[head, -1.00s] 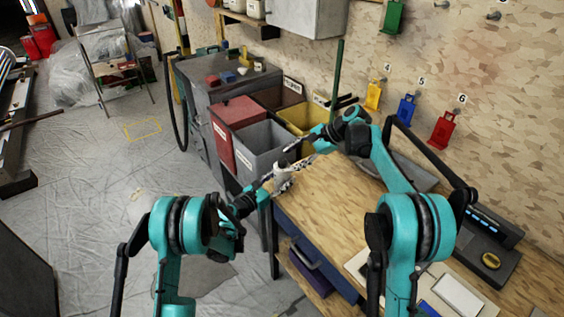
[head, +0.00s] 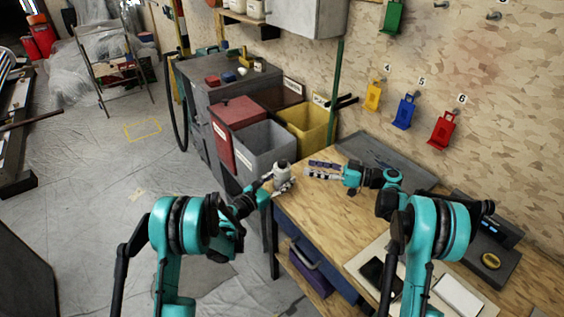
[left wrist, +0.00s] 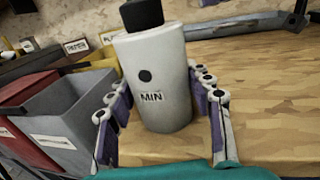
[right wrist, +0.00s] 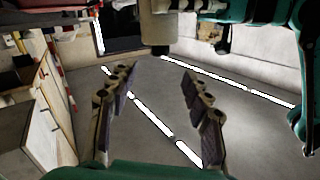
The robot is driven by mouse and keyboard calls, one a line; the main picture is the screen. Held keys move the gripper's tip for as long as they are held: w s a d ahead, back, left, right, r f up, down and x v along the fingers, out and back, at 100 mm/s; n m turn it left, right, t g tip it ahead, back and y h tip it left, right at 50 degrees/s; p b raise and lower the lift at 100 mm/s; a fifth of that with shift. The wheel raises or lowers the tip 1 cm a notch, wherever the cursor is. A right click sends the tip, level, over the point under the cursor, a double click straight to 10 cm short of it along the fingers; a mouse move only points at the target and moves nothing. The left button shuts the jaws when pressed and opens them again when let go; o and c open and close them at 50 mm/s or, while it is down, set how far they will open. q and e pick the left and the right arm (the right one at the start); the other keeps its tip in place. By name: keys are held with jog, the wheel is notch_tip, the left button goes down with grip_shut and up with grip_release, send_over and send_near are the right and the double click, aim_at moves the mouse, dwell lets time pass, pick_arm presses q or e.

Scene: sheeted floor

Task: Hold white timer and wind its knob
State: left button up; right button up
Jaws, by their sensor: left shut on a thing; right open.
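In the left wrist view the timer (left wrist: 160,85) shows a black knob (left wrist: 142,14) on top, a dark dot and the letters MIN. My left gripper (head: 274,186) is shut on its body, one finger on each side. My right gripper (head: 310,170) is open and empty, to the right of the timer and apart from it. In the right wrist view a pale cylinder with a dark end, apparently the timer (right wrist: 157,30), lies beyond the open fingers (right wrist: 156,76).
A grey bin (head: 262,146), a red bin (head: 236,112) and a yellow bin (head: 308,124) stand behind the timer. A grey tray (head: 380,158) lies at the bench's back. A dark device (head: 490,250) and a white pad (head: 457,297) lie at right. The bench's middle is clear.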

aim_at(287, 163)
jog(key=w+a, duration=0.1)
jog(key=a, duration=0.2)
jog(key=w+a+n, duration=0.1)
jog(key=a, duration=0.3)
jog(key=w+a+n, duration=0.1)
jog(key=a, duration=0.3)
jog(key=shift+w+f+t+y, duration=0.15)
jog(key=shift+w+t+y, duration=0.15)
jog(key=shift+d, duration=0.1)
grip_shut()
